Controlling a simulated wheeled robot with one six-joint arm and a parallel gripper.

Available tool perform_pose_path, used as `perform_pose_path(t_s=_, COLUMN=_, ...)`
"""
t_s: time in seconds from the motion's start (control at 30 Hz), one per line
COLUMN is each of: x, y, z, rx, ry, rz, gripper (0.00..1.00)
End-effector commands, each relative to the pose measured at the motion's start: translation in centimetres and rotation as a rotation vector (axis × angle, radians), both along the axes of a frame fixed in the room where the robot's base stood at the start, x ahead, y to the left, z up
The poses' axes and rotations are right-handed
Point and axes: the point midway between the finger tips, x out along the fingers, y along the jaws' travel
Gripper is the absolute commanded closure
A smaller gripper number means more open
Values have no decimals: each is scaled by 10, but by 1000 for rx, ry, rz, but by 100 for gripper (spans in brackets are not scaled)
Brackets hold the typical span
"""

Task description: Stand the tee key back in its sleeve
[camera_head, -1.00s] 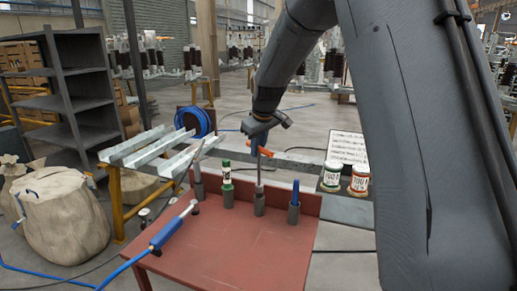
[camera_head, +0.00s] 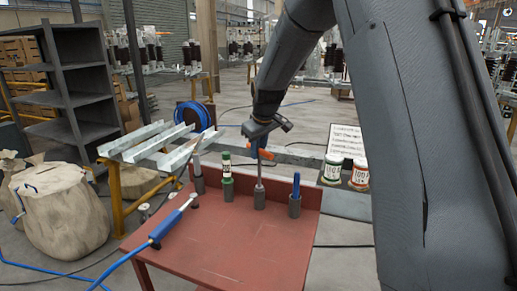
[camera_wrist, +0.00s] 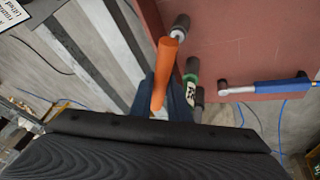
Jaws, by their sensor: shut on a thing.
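The tee key has an orange cross handle (camera_head: 264,154) and a thin grey shaft (camera_head: 260,174) running down to a dark grey sleeve (camera_head: 259,200) on the red bench. The key looks nearly upright. Its lower end meets the sleeve mouth, but how deep it sits cannot be told. My gripper (camera_head: 261,143) is above the sleeve, shut on the key near its handle. In the wrist view the orange handle (camera_wrist: 168,65) lies between my gripper's blue fingers (camera_wrist: 174,100), with the sleeve (camera_wrist: 181,22) beyond it.
Neighbouring sleeves hold a grey tool (camera_head: 197,167), a green-and-white tool (camera_head: 227,169) and a blue tool (camera_head: 296,186). A blue-handled tool (camera_head: 168,224) with a hose lies on the red bench (camera_head: 235,245). Two labelled cans (camera_head: 360,174) stand at right. The bench front is clear.

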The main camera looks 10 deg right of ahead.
Motion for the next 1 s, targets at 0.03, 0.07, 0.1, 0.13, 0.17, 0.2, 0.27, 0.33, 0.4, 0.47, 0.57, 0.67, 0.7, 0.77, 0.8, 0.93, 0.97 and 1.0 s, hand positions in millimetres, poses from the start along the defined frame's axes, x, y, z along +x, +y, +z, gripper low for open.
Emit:
perform_pose_path(t_s=0.03, x=0, y=0, z=-3, rx=0, ry=0, rz=0, gripper=100)
perform_pose_path(t_s=0.07, x=0, y=0, z=-4, rx=0, ry=0, rz=0, gripper=100)
perform_pose_path(t_s=0.1, x=0, y=0, z=-6, rx=0, ry=0, rz=0, gripper=100)
perform_pose_path(t_s=0.13, x=0, y=0, z=-8, rx=0, ry=0, rz=0, gripper=100)
perform_pose_path(t_s=0.17, x=0, y=0, z=-9, rx=0, ry=0, rz=0, gripper=100)
perform_pose_path(t_s=0.2, x=0, y=0, z=-11, rx=0, ry=0, rz=0, gripper=100)
perform_pose_path(t_s=0.27, x=0, y=0, z=-13, rx=0, ry=0, rz=0, gripper=100)
perform_pose_path(t_s=0.33, x=0, y=0, z=-17, rx=0, ry=0, rz=0, gripper=100)
perform_pose_path(t_s=0.4, x=0, y=0, z=-20, rx=0, ry=0, rz=0, gripper=100)
perform_pose_path(t_s=0.47, x=0, y=0, z=-22, rx=0, ry=0, rz=0, gripper=100)
perform_pose_path(t_s=0.57, x=0, y=0, z=-27, rx=0, ry=0, rz=0, gripper=100)
perform_pose_path(t_s=0.67, x=0, y=0, z=-32, rx=0, ry=1, rz=0, gripper=100)
perform_pose_path(t_s=0.7, x=0, y=0, z=-34, rx=0, ry=1, rz=0, gripper=100)
perform_pose_path(t_s=0.77, x=0, y=0, z=-36, rx=0, ry=1, rz=0, gripper=100)
perform_pose_path(t_s=0.8, x=0, y=0, z=-38, rx=0, ry=1, rz=0, gripper=100)
perform_pose_path(t_s=0.93, x=0, y=0, z=-44, rx=0, ry=0, rz=0, gripper=100)
perform_pose_path(t_s=0.97, x=0, y=0, z=-45, rx=0, ry=0, rz=0, gripper=100)
perform_pose_path(t_s=1.0, x=0, y=0, z=-47, rx=0, ry=0, rz=0, gripper=100)
